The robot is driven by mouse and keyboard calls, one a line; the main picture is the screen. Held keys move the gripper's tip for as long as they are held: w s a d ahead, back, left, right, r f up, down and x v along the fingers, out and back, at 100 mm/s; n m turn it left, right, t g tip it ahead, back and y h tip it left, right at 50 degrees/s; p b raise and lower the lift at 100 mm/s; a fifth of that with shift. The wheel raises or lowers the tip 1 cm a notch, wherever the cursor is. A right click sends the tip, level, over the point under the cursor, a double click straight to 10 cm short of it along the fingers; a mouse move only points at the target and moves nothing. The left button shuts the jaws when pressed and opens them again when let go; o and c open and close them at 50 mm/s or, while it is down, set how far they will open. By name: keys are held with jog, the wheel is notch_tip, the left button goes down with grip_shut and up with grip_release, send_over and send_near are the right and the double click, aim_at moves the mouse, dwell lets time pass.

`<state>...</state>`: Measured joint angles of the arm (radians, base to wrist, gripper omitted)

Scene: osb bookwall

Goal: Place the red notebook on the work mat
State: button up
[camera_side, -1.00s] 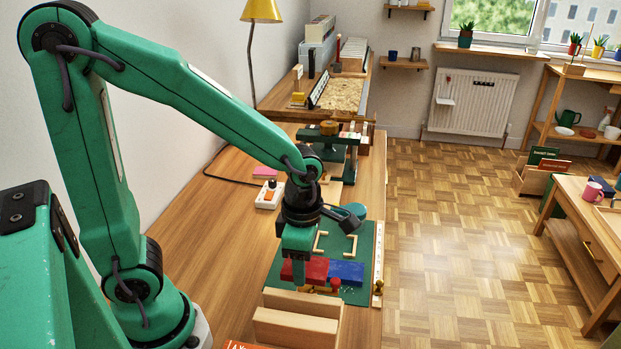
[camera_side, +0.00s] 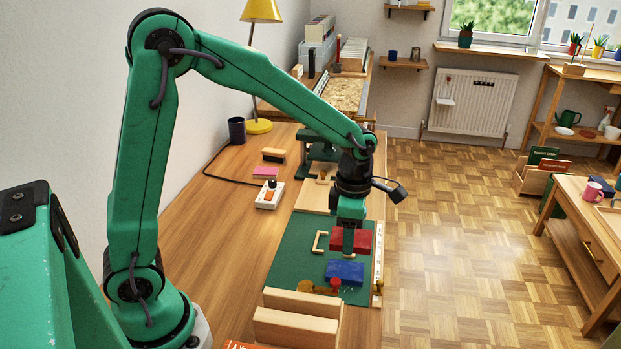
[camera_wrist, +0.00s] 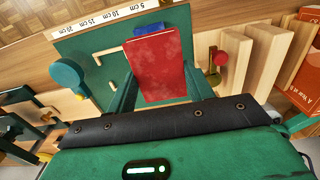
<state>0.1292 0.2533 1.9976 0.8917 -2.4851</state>
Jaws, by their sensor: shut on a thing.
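The red notebook (camera_side: 358,239) is gripped between the two green fingers of my gripper (camera_side: 349,242). In the wrist view the notebook (camera_wrist: 157,68) shows its broad red face, with a finger of my gripper (camera_wrist: 160,84) on each side. The green work mat (camera_side: 283,262) lies flat on the bench. The notebook appears over the mat's right part; I cannot tell whether it touches. A blue block-like book (camera_side: 345,271) lies on the mat nearer the side camera. In the wrist view only its edge (camera_wrist: 148,29) shows behind the red notebook.
A wooden bracket (camera_side: 320,243) lies on the mat. A wooden rack (camera_side: 297,322) stands at its near edge, beside a red knob (camera_side: 335,283). A ruler strip (camera_side: 379,250) runs along the right. A switch box (camera_side: 269,196) sits beyond. The mat's left part is clear.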

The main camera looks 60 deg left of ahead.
jog(key=w+a+f, duration=0.1)
jog(key=a+f, duration=0.1)
jog(key=a, duration=0.1)
jog(key=w+a+f, duration=0.2)
jog(key=a, duration=0.2)
jog(key=w+a+f, duration=0.1)
jog(key=a+f, duration=0.2)
jog(key=shift+w+a, duration=0.35)
jog(key=shift+f, duration=2)
jog(key=shift+f, duration=0.15)
jog(key=o, duration=1)
notch_tip(320, 180, up, 12)
jog(key=shift+r, duration=0.15)
